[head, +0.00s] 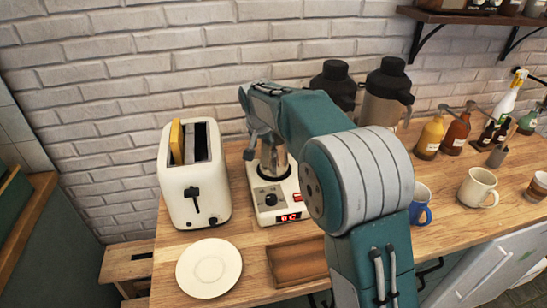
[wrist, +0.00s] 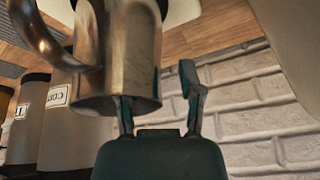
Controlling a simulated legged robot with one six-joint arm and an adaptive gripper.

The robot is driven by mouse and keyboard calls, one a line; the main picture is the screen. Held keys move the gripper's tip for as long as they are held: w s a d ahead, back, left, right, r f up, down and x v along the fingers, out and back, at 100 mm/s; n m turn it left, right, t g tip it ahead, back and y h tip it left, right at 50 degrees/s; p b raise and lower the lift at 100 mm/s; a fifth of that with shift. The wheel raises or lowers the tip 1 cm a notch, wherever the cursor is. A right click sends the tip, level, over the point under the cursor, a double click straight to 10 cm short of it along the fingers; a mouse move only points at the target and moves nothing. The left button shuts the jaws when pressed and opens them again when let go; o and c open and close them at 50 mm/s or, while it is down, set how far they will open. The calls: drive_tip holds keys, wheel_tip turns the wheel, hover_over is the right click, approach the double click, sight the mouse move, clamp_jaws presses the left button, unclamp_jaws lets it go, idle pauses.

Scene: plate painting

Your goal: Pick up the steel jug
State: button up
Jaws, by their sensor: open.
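The steel jug (head: 274,160) stands on a white appliance with a red display in the head view, partly hidden by my arm. In the wrist view the jug (wrist: 118,60) is large and close, with its curved handle on the left. My gripper (wrist: 160,90) is open there. Its left finger meets the jug's lower edge in the picture and its tip is hidden; I cannot tell whether it is inside or behind the jug. The right finger stands clear to the right of the jug. In the head view my gripper (head: 251,146) is beside the jug's upper part.
The white appliance (head: 268,200) stands beside a toaster (head: 194,180) with bread in it. A white plate (head: 209,267) and a wooden tray (head: 297,262) lie in front. Dark-lidded dispensers (head: 385,95) stand behind my arm. A blue mug (head: 420,205) and a cream mug (head: 478,188) are right.

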drive_tip(key=shift+w+f, duration=0.1)
drive_tip(key=shift+f, duration=0.15)
clamp_jaws()
drive_tip(key=shift+r, duration=0.15)
drive_tip(key=shift+r, duration=0.7)
drive_tip(key=s+r, duration=1.1)
drive_tip(key=s, duration=0.3)
drive_tip(key=shift+r, duration=0.2)
idle(0.4)
